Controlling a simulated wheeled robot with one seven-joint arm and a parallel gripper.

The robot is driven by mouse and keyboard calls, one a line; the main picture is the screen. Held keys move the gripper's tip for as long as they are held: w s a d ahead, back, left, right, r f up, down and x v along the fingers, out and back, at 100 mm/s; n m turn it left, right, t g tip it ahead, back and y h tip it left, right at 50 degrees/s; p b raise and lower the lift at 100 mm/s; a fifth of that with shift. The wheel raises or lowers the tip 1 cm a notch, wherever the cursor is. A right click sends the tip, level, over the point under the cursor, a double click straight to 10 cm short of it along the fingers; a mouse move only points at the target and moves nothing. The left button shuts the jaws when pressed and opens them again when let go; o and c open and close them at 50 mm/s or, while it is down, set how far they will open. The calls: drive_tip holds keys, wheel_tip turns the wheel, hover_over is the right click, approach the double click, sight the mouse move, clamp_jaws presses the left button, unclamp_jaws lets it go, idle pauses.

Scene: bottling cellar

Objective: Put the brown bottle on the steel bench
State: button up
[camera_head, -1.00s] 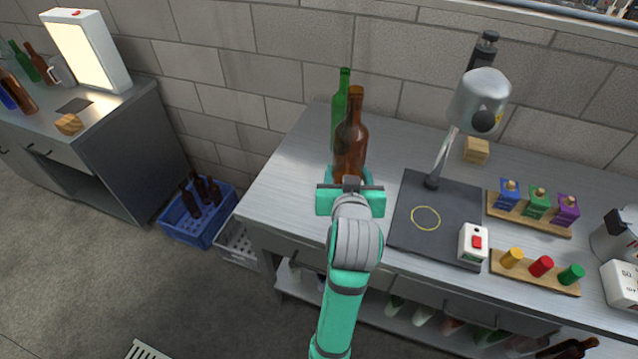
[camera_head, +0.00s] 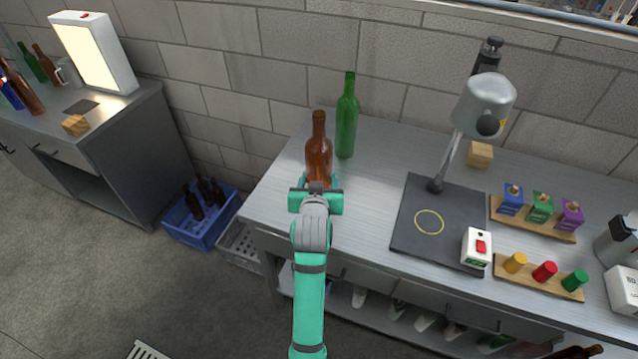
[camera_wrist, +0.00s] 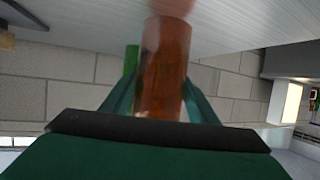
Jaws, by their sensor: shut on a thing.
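The brown bottle (camera_head: 319,158) is upright at the left part of the steel bench (camera_head: 385,150). My gripper (camera_head: 317,186) is shut on its lower part, and in the wrist view the bottle (camera_wrist: 163,70) stands between the two fingers (camera_wrist: 160,95). My gripper hides the bottle's base in the head view, so I cannot tell whether it touches the bench top. A green bottle (camera_head: 346,118) stands on the bench behind and to the right of the brown one, apart from it.
A black mat (camera_head: 415,245) with a yellow ring and a lamp-like press (camera_head: 484,105) are to the right. Racks of coloured blocks (camera_head: 540,222) and stoppers (camera_head: 538,278) lie farther right. A blue crate (camera_head: 203,229) is on the floor at left.

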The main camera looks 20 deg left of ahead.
drive_tip(key=shift+f, duration=0.7)
drive_tip(key=shift+f, duration=0.1)
drive_tip(key=o, duration=1.3)
drive_tip(key=shift+f, duration=0.1)
